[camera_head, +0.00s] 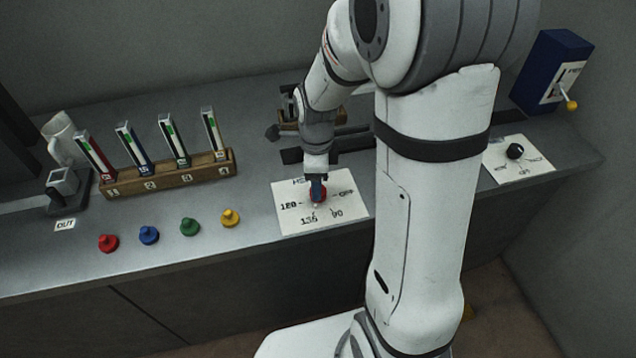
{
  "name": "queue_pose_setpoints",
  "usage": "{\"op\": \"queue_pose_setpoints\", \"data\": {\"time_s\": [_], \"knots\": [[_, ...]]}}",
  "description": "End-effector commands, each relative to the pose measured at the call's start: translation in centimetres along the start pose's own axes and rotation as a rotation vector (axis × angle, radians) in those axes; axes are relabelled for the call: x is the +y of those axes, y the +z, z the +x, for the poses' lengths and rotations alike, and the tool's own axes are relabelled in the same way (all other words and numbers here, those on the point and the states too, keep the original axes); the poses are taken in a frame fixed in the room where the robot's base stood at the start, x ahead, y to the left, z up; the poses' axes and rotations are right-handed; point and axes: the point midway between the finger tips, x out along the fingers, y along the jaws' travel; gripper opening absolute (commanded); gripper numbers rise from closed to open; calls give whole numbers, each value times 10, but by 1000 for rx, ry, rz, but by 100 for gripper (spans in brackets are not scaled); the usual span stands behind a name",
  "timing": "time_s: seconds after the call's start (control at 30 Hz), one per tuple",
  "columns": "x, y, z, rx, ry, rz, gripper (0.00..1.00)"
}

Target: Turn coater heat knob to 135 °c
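A small light mark on the knob's near side points down toward 135. The fingers are too small to tell whether they are shut on the knob.
A wooden rack (170,175) with several coloured strips stands to the left. Red (108,243), blue (149,235), green (190,227) and yellow (230,218) pegs stand before it. A black knob (515,151) on a card and a blue lever box (552,72) are at right.

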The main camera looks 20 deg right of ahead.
Motion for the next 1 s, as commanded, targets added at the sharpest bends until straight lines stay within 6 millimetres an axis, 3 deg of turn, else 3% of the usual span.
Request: {"op": "queue_pose_setpoints", "data": {"time_s": [0.1, 0.3, 0.87, 1.0], "knots": [[-1, 0, -23, -2, -6, 0, 59], [0, 0, -47, 0, -2, 0, 59], [0, 0, -52, 0, 0, 0, 59], [5, -2, -58, -3, -11, -68, 59]]}}
